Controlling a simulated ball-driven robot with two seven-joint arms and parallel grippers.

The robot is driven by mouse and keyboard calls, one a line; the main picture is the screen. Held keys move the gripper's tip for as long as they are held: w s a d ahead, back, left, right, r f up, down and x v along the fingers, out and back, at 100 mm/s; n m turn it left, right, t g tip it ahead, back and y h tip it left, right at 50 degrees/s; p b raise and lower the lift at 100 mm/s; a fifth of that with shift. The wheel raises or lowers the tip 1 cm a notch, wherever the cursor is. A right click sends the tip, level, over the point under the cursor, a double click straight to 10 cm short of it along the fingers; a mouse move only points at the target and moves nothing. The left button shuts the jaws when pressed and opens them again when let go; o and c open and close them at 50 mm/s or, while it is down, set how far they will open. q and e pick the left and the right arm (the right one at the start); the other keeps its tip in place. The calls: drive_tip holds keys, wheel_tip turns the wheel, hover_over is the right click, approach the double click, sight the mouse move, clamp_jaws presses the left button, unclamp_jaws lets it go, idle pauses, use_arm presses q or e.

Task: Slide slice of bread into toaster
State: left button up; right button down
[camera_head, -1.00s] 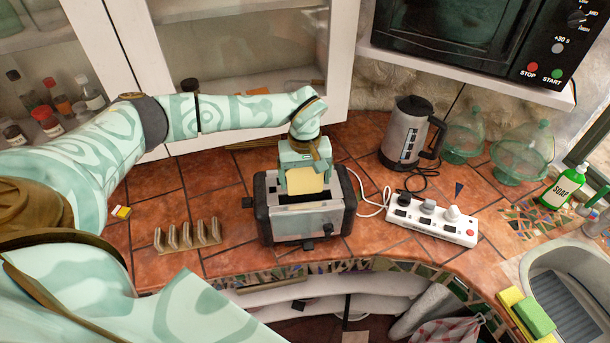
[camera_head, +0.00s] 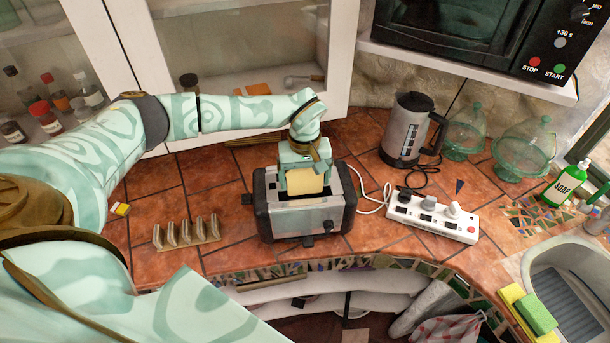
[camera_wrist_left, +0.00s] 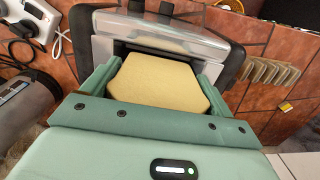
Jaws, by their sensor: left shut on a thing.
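The slice of bread (camera_head: 305,182) is pale yellow and upright between the fingers of my left gripper (camera_head: 303,175), which is shut on it. The silver and black toaster (camera_head: 302,221) stands on the counter directly below. The bread's lower edge is at the toaster's top opening; I cannot tell how far it reaches into a slot. The left wrist view shows the bread (camera_wrist_left: 158,84) between the two green fingers, with the toaster (camera_wrist_left: 165,32) and its dark slot just beyond it. My right gripper is not in view.
A wooden toast rack (camera_head: 186,234) stands left of the toaster. A white power strip (camera_head: 433,217) and a steel kettle (camera_head: 407,130) are to the right. Glass cabinet doors (camera_head: 240,50) close off the back. The tiles between rack and toaster are clear.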

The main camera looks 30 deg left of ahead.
use_arm(q)
drive_tip(key=shift+f+b, duration=0.8)
drive_tip(key=shift+f, duration=0.65)
drive_tip(key=o, duration=0.5)
drive_tip(key=shift+c, duration=0.2)
wheel_tip(320, 180, up, 16)
drive_tip(key=shift+w+a+r+b, duration=0.1)
drive_tip(key=shift+a+b, duration=0.05)
drive_tip(key=shift+b, duration=0.2)
idle(0.3)
idle(0.4)
